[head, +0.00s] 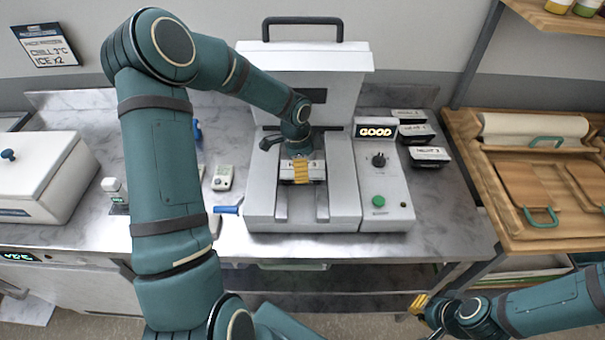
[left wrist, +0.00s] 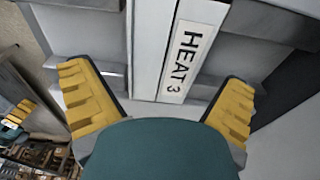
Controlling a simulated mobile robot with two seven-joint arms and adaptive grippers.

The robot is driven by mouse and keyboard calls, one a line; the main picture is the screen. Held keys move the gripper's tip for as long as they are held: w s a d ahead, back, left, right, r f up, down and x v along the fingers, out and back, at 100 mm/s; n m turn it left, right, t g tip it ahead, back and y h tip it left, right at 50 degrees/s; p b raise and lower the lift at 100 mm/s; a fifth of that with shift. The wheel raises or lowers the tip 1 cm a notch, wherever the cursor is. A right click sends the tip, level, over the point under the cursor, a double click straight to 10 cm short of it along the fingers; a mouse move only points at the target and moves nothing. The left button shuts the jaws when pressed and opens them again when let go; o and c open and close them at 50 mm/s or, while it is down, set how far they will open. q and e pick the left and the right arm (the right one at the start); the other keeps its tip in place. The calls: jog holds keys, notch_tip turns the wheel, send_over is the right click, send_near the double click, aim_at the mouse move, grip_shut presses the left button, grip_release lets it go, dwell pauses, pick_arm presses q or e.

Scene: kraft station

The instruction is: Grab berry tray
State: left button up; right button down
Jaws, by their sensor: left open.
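A tray labelled "HEAT 3" (head: 313,170) sits in the middle of the grey press-like machine (head: 260,205), below its raised lid. Its white top and label (left wrist: 188,62) fill the middle of the left wrist view. My left gripper (head: 302,171) is at this tray, and its yellow fingers stand open and apart on either side (left wrist: 157,85). No berries can be seen, so I cannot tell whether this is the berry tray. My right gripper (head: 420,304) is low at the front right, away from the counter objects; its jaw gap is unclear.
A white lidded box (head: 30,180) stands at left. A wooden rack (head: 480,185) is at right.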

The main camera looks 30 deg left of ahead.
pick_arm(q)
jog(key=f, duration=0.4)
jog(key=shift+w+f, duration=0.15)
jog(key=shift+w, duration=0.05)
jog(key=c, duration=1.1)
jog(key=shift+c, duration=0.2)
